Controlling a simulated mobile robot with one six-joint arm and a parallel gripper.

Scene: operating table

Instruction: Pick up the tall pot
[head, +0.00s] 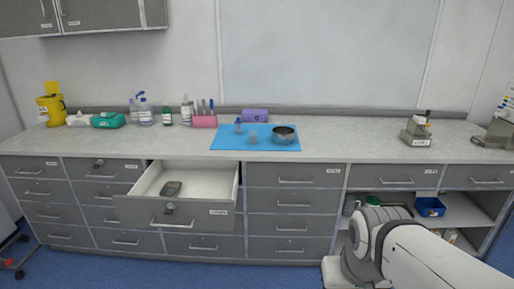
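A blue mat (228,143) lies on the long counter. On it stand a small pale pot (253,137) at the middle, a wide metal bowl (284,135) to its right, and a small narrow item (238,127) behind and left. The pale pot looks taller than wide, but it is small in the view and I cannot tell for sure that it is the tall pot. My white arm shows at the lower right, in front of the cabinets. My gripper is not in view.
An open drawer (205,183) juts out left of the mat, with a grey object (171,188) inside. Bottles and a pink holder (204,121) stand at the back left. A purple item (255,115) lies behind the mat.

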